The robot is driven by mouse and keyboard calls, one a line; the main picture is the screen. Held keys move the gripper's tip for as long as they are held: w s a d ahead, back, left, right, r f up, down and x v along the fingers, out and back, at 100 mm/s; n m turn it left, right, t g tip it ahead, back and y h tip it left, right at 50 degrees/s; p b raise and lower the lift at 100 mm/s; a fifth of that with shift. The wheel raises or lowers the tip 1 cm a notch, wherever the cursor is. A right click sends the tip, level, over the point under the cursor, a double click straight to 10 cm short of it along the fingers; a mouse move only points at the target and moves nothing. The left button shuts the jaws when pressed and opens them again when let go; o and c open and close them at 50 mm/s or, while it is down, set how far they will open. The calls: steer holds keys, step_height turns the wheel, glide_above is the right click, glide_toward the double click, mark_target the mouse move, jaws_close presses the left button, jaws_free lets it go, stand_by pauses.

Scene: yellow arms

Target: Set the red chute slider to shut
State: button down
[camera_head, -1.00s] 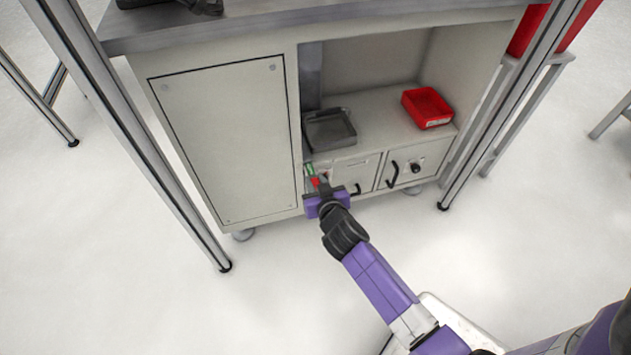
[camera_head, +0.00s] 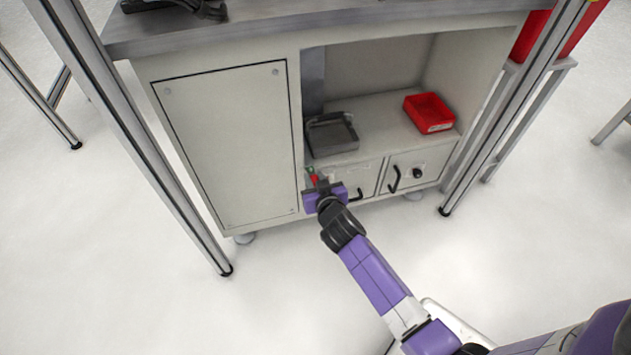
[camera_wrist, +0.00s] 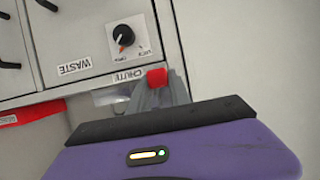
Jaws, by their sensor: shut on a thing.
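The red chute slider (camera_head: 314,180) is on the front of the cabinet, left of the drawers, just below a small green mark (camera_head: 310,170). My gripper (camera_head: 322,184) is at the slider in the head view and covers part of it. In the wrist view, the slider's red knob (camera_wrist: 157,77) shows at the tips of my grey fingers (camera_wrist: 160,95), which are shut on it. An upside-down CHUTE label (camera_wrist: 128,76) is beside it. Most of the slider's track is hidden by my gripper.
A drawer with a WASTE label (camera_wrist: 75,68) and a black dial (camera_wrist: 123,35) is close to my fingers. Black drawer handles (camera_head: 393,178) stick out. A grey tray (camera_head: 332,134) and a red bin (camera_head: 429,112) sit on the shelf above. Metal posts (camera_head: 140,140) flank the cabinet.

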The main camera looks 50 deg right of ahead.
steer(key=c, duration=1.2)
jaws_free()
steer(key=p+v, duration=0.1)
steer(key=v, duration=0.7)
steer(key=shift+p, duration=0.4)
